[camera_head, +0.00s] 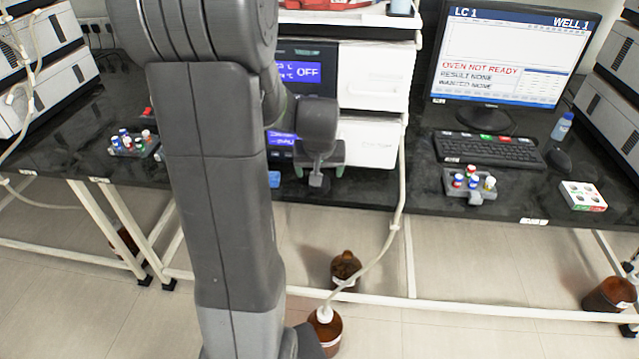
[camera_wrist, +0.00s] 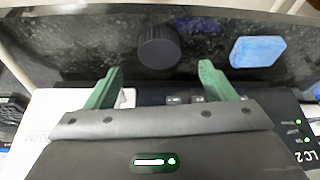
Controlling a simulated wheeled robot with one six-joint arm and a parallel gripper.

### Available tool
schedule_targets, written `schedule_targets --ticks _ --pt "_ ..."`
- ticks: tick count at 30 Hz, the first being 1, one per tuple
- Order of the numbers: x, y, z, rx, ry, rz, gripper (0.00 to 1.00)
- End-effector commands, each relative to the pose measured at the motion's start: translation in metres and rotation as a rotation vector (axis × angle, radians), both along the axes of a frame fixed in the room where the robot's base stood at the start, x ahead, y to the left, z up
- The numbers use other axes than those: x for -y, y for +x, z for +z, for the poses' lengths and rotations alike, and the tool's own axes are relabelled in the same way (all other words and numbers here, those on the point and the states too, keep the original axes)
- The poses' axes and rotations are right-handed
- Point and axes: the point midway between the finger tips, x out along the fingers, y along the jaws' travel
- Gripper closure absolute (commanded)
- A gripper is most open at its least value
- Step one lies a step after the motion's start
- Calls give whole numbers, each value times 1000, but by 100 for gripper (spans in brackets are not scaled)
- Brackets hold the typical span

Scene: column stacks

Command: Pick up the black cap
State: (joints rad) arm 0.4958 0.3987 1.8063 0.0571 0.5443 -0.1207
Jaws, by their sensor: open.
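The black cap (camera_wrist: 160,47) is a round, ribbed, dark cap on the black bench top in the wrist view. It lies just beyond my fingertips, about midway between them. My gripper (camera_wrist: 160,68) is open, with its two green fingers apart and nothing between them. In the head view my gripper (camera_head: 318,168) hangs over the bench in front of the stacked instruments. I cannot make out the cap in that view, where my gripper may hide it.
A blue sponge-like block (camera_wrist: 257,51) lies right of the cap, also visible in the head view (camera_head: 274,179). The white instrument stack (camera_head: 375,75) stands close behind. Vial racks (camera_head: 470,184) (camera_head: 133,146) and a keyboard (camera_head: 488,149) lie farther off. The bench's front edge is near.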

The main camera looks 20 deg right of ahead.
Motion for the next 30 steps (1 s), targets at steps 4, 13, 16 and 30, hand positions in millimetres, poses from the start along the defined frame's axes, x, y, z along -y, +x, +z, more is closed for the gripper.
schedule_targets --ticks 4,13,16,30 --pt "1 2 -27 -4 2 0 23" --pt "4 8 -39 -1 0 0 23" --pt "4 8 -39 -1 0 0 23" --pt "4 8 -39 -1 0 0 70"
